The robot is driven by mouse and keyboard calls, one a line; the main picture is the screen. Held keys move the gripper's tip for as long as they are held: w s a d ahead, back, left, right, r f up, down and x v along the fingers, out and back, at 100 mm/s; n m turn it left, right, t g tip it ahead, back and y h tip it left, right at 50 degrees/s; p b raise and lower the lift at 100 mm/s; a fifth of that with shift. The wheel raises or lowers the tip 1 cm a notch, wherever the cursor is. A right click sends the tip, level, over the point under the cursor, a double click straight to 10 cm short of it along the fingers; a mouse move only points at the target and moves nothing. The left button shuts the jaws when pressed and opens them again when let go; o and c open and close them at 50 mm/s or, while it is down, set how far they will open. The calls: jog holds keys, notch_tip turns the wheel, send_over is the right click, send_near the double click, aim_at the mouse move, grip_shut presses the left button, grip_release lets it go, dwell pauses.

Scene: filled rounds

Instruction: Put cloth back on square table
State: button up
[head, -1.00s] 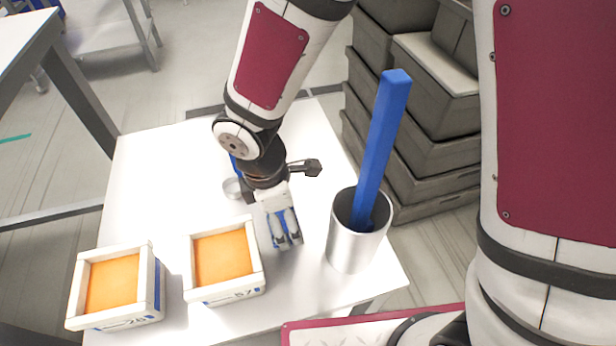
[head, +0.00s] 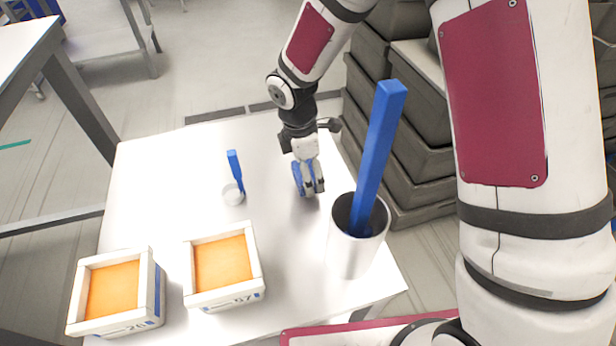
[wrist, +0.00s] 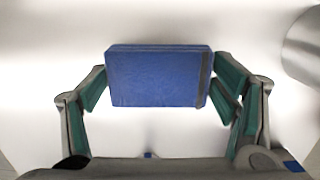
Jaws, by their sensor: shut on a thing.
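A blue folded cloth (wrist: 158,77) with a dark stripe near its right edge sits between my fingers in the wrist view. In the head view only a blue sliver of the cloth (head: 298,178) shows beside the fingers. My gripper (head: 312,188) is shut on it and points down over the right part of the white table (head: 150,190). It also shows in the wrist view (wrist: 162,88), with a finger on each side of the cloth. Whether the cloth touches the tabletop I cannot tell.
A metal cup (head: 345,240) with a tall blue bar (head: 378,150) stands close in front and right of my gripper. A small round dish with a blue handle (head: 233,190) is left. Two orange-filled boxes (head: 222,265) (head: 115,290) stand at the front. Dark crates (head: 420,150) are stacked beyond.

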jog(key=shift+f, duration=1.35)
jog(key=shift+f, duration=0.1)
jog(key=o, duration=1.1)
jog(key=r, duration=0.4)
jog(key=a+r, duration=0.1)
jog(key=r, duration=0.7)
jog(key=shift+s+a+r, duration=0.1)
jog(key=shift+s+a, duration=0.05)
jog(key=shift+a, duration=0.05)
